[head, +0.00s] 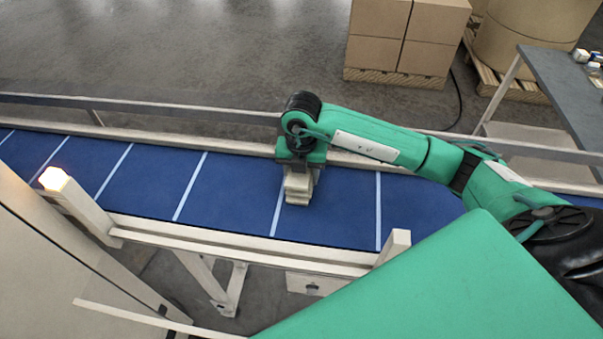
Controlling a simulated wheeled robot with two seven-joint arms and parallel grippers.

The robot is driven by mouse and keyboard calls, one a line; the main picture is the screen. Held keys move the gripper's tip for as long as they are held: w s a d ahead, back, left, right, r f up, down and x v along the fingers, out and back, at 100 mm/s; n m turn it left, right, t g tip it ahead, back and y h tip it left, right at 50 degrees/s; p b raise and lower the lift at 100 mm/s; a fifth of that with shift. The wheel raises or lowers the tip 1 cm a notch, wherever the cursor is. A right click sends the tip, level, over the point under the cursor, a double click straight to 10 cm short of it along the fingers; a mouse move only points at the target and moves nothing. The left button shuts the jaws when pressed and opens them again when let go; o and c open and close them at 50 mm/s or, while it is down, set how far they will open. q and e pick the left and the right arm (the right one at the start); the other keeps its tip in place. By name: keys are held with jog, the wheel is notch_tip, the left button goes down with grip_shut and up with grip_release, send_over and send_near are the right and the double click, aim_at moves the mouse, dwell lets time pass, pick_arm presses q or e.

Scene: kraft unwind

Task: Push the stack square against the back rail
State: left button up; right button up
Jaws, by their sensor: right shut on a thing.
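The stack (298,190) is a small pale cream, layered block on the blue conveyor belt (240,190), just right of the middle of its width. My right gripper (300,168) reaches down over it from the far side and is shut on it. The fingertips are mostly hidden by the wrist and the stack. The back rail (180,137) is a pale rail along the far edge of the belt. My wrist covers the rail behind the stack, so I cannot tell whether the stack touches it. My left gripper is out of view.
The belt has white cross lines and is clear on both sides of the stack. A pale front rail (240,243) with posts runs along the near edge. A lit lamp (54,178) tops the left post. Cartons (405,35) on a pallet and a grey table (565,85) stand beyond.

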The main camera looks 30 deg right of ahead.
jog(key=shift+w+d+b, duration=0.45)
jog(key=shift+w+d, duration=0.15)
jog(key=shift+w, duration=0.2)
dwell(0.4)
jog(key=shift+r, duration=0.15)
dwell(2.0)
jog(key=shift+s+f+b, duration=0.1)
jog(key=shift+f+b, duration=0.1)
jog(key=shift+b, duration=0.15)
jog(key=o, duration=1.1)
jog(key=shift+a, duration=0.1)
jog(key=shift+c, duration=0.2)
jog(key=shift+r+b, duration=0.3)
jog(key=shift+r, duration=0.2)
notch_tip(320, 180, up, 11)
jog(key=shift+r+b, duration=0.2)
jog(key=shift+b, duration=1)
jog(key=shift+r, duration=0.7)
